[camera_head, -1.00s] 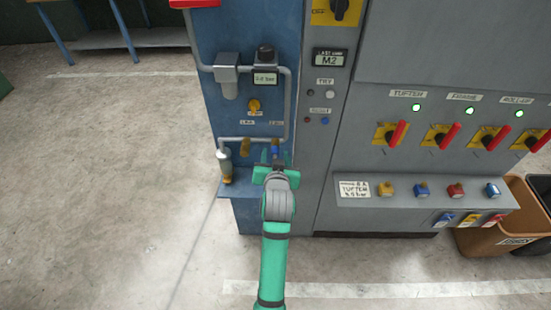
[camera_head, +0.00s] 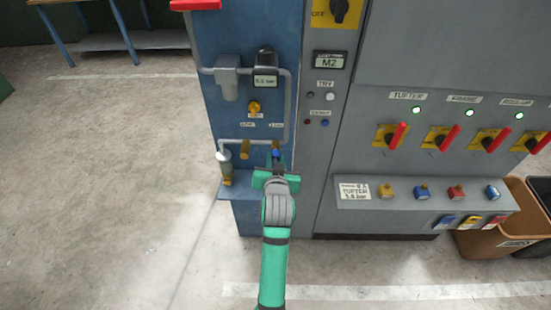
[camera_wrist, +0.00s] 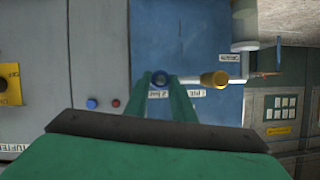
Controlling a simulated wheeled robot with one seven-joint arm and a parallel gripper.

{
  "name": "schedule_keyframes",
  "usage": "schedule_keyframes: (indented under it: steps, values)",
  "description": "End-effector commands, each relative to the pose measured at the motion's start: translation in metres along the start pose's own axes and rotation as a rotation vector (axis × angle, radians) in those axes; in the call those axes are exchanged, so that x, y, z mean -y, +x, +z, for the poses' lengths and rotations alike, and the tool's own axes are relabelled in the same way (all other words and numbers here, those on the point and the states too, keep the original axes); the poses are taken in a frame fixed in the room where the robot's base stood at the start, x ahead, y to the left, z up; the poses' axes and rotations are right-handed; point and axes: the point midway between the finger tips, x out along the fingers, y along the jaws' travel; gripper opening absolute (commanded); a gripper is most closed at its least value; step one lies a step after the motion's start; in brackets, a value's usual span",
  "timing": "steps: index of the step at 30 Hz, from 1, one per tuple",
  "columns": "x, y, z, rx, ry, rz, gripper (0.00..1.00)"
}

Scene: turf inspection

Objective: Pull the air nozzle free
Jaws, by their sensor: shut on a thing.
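The air nozzle (camera_head: 275,154) is a small blue piece low on the blue panel, just below a brass fitting (camera_head: 275,144). My green gripper (camera_head: 275,168) is shut on it. In the wrist view the nozzle (camera_wrist: 159,79) shows as a blue ring between my two green fingertips (camera_wrist: 159,84). Whether it is apart from the fitting is hard to tell. A second brass fitting (camera_head: 245,149) sits to its left and also shows in the wrist view (camera_wrist: 216,79).
A small pressure display (camera_head: 265,82) and a yellow knob (camera_head: 254,108) are above. A pale bottle-like part (camera_head: 224,165) stands at left on a blue ledge. The grey machine cabinet (camera_head: 390,255) with switches is at right. Floor at left is open.

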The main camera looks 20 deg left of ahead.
Motion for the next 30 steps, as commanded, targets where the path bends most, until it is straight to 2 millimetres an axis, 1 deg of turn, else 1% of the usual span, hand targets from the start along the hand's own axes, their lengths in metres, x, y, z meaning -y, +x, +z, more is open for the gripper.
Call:
schedule_keyframes:
  steps: [30]
  values:
    - [0.000, -0.024, 0.009, -0.002, 0.000, 0.000, 0.00]
